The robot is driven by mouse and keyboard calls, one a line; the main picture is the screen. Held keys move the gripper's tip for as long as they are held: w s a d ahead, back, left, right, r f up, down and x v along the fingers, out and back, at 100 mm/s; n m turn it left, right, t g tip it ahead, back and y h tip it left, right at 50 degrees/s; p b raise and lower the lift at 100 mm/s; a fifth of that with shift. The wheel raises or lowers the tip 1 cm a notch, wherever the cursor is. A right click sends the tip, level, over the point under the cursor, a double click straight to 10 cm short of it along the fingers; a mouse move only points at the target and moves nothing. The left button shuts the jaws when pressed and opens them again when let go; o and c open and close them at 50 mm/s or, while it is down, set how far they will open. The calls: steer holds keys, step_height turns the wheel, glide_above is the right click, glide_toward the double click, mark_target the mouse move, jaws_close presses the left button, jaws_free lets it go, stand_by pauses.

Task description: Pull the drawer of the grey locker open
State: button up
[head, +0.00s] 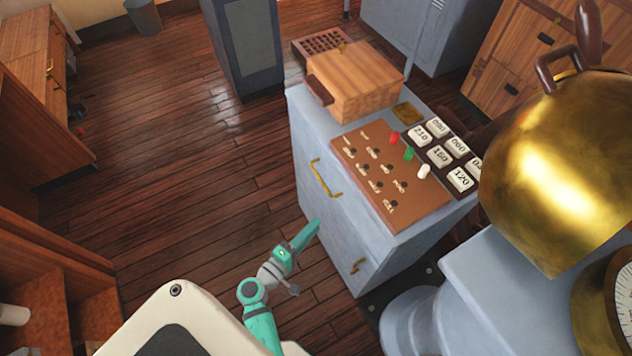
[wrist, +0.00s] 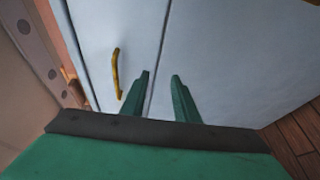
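The grey locker (head: 303,215) stands right of centre in the head view. Its front carries a larger brass handle (head: 325,178) and a smaller brass handle (head: 357,265). My gripper (head: 314,229) is in front of this face, below the larger handle in the picture. In the wrist view its two green fingers (wrist: 163,82) are apart with nothing between them. A brass handle (wrist: 116,74) shows left of the fingers there, not between them, and a seam in the front runs behind the fingers. I cannot tell whether the fingertips touch the front; no gap at the drawer shows.
On the locker top are a wooden box (head: 362,88), a brown panel with pegs (head: 378,185) and white number tiles (head: 438,157). A large brass dome (head: 555,170) on a grey stand (head: 470,320) is at the right. The wooden floor (head: 190,190) left of the locker is clear.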

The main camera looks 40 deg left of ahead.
steer(key=a+r+n+t, duration=0.1)
steer(key=a+r+t, duration=0.2)
steer(key=a+r, duration=0.3)
steer(key=w+r, duration=0.2)
steer(key=w, duration=0.8)
steer(key=shift+a, duration=0.15)
steer(key=shift+r, duration=0.1)
jaws_close()
